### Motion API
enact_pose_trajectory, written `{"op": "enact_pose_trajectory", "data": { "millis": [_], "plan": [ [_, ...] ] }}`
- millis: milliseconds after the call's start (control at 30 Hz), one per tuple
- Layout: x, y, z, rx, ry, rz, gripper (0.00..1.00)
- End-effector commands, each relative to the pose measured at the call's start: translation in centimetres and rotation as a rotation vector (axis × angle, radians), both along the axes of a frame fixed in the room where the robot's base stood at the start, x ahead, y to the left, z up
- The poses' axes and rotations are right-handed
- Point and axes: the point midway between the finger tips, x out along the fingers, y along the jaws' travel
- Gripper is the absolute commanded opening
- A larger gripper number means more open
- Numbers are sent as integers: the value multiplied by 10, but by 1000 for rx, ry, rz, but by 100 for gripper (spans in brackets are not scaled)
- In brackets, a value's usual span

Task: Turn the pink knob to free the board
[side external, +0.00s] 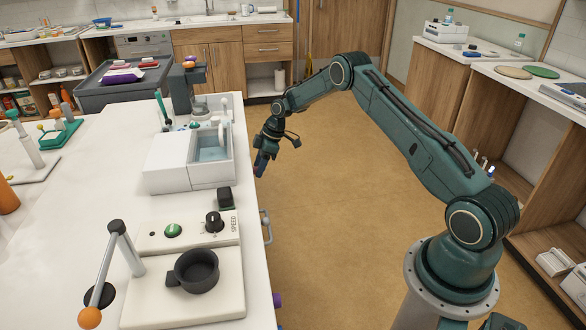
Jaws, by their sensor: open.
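No knob that is clearly pink shows in the side external view. A small purple knob-like piece (278,299) sticks out from the table's right side near the bottom; I cannot tell whether it is the task's knob. I cannot tell which board is meant; a pale board (222,300) lies on the table under a black cup. My gripper (260,169) points down beside the table's right edge, near the white basin, well above and behind the purple piece. It is open, with nothing seen in it; its fingertips are small and dark.
The white table (85,205) fills the left. A white basin unit (185,165), a panel with a black dial (213,221) and a lever with an orange ball (89,318) stand on it. A metal handle (267,226) projects from its side. The floor right of the table is clear.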

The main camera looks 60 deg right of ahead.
Motion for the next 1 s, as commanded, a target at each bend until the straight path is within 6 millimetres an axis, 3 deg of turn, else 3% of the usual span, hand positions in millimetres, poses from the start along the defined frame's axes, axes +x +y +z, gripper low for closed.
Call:
{"op": "enact_pose_trajectory", "data": {
  "millis": [133, 1000],
  "plan": [
    [-2, 1, 1, -38, -30, 3, 45],
    [-35, -35, 117, -35, -29, 1, 45]
  ]
}}
